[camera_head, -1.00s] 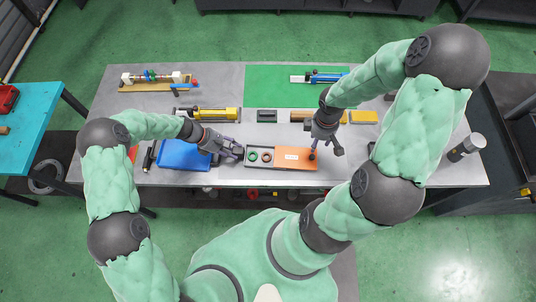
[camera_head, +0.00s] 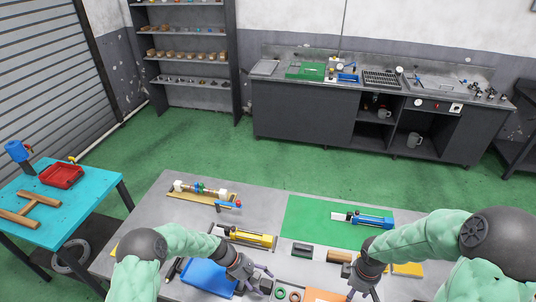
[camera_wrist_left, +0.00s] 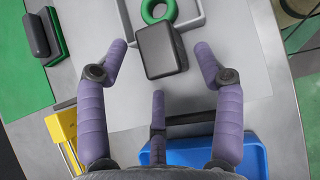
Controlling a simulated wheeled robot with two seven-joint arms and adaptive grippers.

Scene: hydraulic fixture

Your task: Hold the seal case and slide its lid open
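The seal case is a grey tray (camera_wrist_left: 193,15) with an open left part and an orange lid (camera_head: 318,296) over its right part. A green ring (camera_head: 281,293) and a reddish ring (camera_head: 294,296) show in the open part; the green ring (camera_wrist_left: 158,8) also shows in the left wrist view. A dark block (camera_wrist_left: 160,50) is at the case's near end in that view. My left gripper (camera_head: 262,281) has its purple fingers (camera_wrist_left: 160,68) spread around this block, with gaps visible at the sides. My right gripper (camera_head: 363,291) is by the lid, fingers apart; the bottom edge cuts off the lid.
A blue bin (camera_head: 208,276) stands left of the case. A yellow fixture (camera_head: 250,238), a dark block on the table (camera_head: 302,250) and a green mat (camera_head: 310,215) lie behind it. Shelves and a long workbench (camera_head: 320,110) stand at the back.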

